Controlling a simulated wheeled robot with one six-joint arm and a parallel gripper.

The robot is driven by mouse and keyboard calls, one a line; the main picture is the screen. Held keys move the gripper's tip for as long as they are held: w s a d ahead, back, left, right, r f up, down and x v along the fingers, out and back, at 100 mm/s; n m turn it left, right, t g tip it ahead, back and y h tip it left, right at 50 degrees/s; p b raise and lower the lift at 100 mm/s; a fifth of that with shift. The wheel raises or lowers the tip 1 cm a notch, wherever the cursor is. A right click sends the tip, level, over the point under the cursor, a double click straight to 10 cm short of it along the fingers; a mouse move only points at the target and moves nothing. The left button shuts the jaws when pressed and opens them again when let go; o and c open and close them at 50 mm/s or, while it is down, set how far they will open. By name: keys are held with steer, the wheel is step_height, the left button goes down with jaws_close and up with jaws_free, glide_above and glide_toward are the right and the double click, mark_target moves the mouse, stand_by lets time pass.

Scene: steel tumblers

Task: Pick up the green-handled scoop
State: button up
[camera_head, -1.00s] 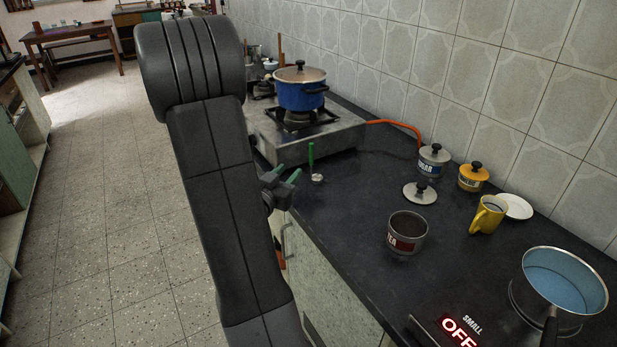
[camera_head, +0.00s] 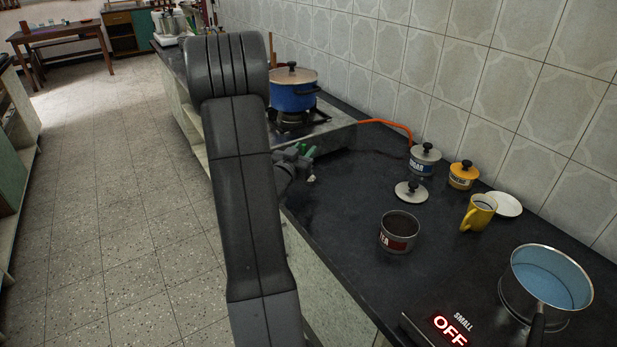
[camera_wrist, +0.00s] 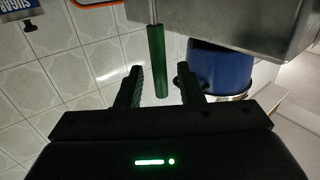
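The green-handled scoop stands with its handle upright in front of the stove. In the head view my gripper (camera_head: 304,153) mostly covers it, and a small pale part of the scoop (camera_head: 311,179) shows just below the fingers. In the wrist view, which is upside down, the green handle (camera_wrist: 158,45) reaches down between the two fingers of my gripper (camera_wrist: 160,76). The gripper is open, with a gap on both sides of the handle. Its dark fingers do not appear to touch it. The scoop's bowl is out of the wrist view.
The stove (camera_head: 335,135) with a blue pot (camera_head: 292,92) stands behind the gripper. To the right are a tea canister (camera_head: 400,232), its lid (camera_head: 411,192), a sugar canister (camera_head: 424,160), a yellow canister (camera_head: 463,176), a yellow mug (camera_head: 478,213) and a saucepan (camera_head: 546,280).

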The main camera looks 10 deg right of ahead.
steer(key=shift+w+d, duration=0.2)
steer(key=shift+w, duration=0.05)
jaws_close()
step_height(320, 180, up, 10)
steer(key=shift+r+p, duration=0.1)
steer(key=shift+p, duration=0.45)
steer(key=c, duration=0.6)
jaws_free()
jaws_close()
